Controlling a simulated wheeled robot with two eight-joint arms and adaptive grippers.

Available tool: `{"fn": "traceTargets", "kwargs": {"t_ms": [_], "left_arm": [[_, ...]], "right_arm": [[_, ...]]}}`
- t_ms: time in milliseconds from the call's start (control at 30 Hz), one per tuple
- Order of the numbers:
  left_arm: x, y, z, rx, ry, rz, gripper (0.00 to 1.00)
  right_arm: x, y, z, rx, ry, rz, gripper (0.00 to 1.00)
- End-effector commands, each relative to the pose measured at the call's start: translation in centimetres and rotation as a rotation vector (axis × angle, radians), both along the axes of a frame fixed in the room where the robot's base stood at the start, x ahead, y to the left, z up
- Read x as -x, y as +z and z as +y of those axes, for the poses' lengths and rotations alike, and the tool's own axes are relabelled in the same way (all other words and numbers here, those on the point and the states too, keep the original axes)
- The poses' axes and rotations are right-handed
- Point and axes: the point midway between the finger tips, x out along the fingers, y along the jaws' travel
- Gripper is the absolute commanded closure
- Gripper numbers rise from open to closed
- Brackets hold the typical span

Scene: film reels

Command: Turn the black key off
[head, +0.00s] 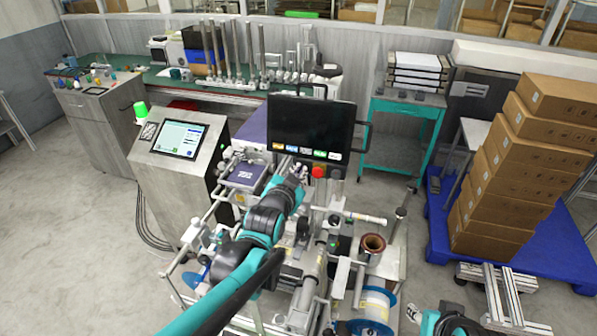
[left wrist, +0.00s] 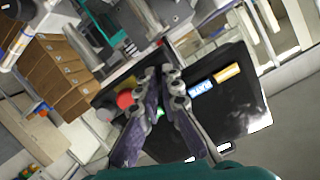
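The black monitor panel (head: 311,127) has a row of coloured labels along its lower edge. A red button (head: 318,172) sits under it, and a small dark round knob (head: 337,173), possibly the black key, is just right of it. My left gripper (head: 299,172) is in front of the panel's lower edge, left of the red button. In the left wrist view, its fingers (left wrist: 162,75) converge with tips close together and nothing visible between them. The red button (left wrist: 125,99) shows beside them. The key cannot be made out clearly there.
A control console with a screen (head: 178,139) stands left of the machine. Spools (head: 373,309) and rods crowd the machine's front. A teal cart (head: 400,130) and stacked cartons (head: 515,170) stand to the right. Grey floor is open at the left.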

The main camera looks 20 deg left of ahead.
Motion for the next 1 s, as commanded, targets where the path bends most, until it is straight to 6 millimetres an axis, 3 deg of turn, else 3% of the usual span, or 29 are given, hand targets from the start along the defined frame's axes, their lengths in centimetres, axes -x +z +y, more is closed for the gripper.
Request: {"fn": "traceTargets", "kwargs": {"t_ms": [500, 1000], "left_arm": [[0.02, -0.04, 0.02, 0.341, 0.073, 0.012, 1.0], [0.02, -0.05, 0.01, 0.413, 0.088, 0.015, 1.0]], "right_arm": [[0.0, 0.05, 0.0, 0.0, 0.0, 0.0, 0.6], [0.0, 0.05, 0.0, 0.0, 0.0, 0.0, 0.6]]}}
